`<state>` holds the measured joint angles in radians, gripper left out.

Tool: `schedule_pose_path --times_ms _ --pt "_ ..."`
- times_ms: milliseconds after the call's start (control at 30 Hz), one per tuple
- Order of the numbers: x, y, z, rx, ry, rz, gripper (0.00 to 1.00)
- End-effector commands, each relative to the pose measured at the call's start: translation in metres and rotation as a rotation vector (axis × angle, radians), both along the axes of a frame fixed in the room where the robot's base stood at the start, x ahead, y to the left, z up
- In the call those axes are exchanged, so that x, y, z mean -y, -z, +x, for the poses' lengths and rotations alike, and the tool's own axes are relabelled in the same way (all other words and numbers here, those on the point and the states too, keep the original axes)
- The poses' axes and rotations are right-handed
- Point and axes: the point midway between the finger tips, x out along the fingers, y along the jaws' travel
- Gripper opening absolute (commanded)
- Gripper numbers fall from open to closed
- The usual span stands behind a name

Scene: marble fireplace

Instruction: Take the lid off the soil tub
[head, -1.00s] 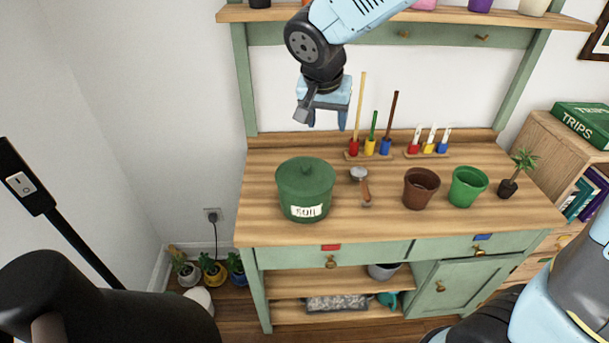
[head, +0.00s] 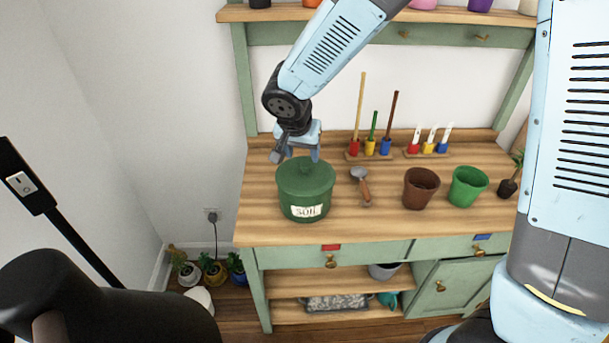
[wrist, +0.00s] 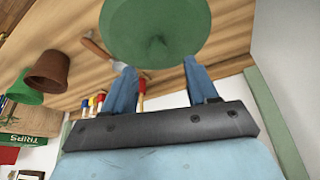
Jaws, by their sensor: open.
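The green soil tub (head: 304,203) stands upright at the left of the wooden bench, with a "SOIL" label on its front. Its green lid (head: 306,178) is on, with a small knob on top. My gripper (head: 297,157) is open and empty, pointing down just above and behind the lid. In the wrist view the lid (wrist: 155,25) fills the top middle, beyond the open fingertips (wrist: 158,75). The knob shows near the lid's lower middle, not between the fingers. Whether a finger touches the lid I cannot tell.
On the bench right of the tub are a trowel (head: 362,187), a brown pot (head: 421,188) and a green pot (head: 467,187). Tool holders (head: 368,151) with upright handles stand at the back. A shelf (head: 430,15) runs above.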

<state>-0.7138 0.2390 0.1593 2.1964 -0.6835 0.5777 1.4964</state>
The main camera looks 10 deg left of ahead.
Motion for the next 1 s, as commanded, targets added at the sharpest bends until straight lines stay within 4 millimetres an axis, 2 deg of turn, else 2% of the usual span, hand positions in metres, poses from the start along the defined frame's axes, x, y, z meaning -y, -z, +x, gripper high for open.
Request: schedule_pose_path --times_ms 400,767,1000 --pt "0.004 0.043 0.015 -0.001 0.0 -0.002 0.58" --pt "0.005 0.05 0.018 0.0 0.001 0.0 0.58" --pt "0.005 0.05 0.018 0.0 0.001 0.0 0.36"
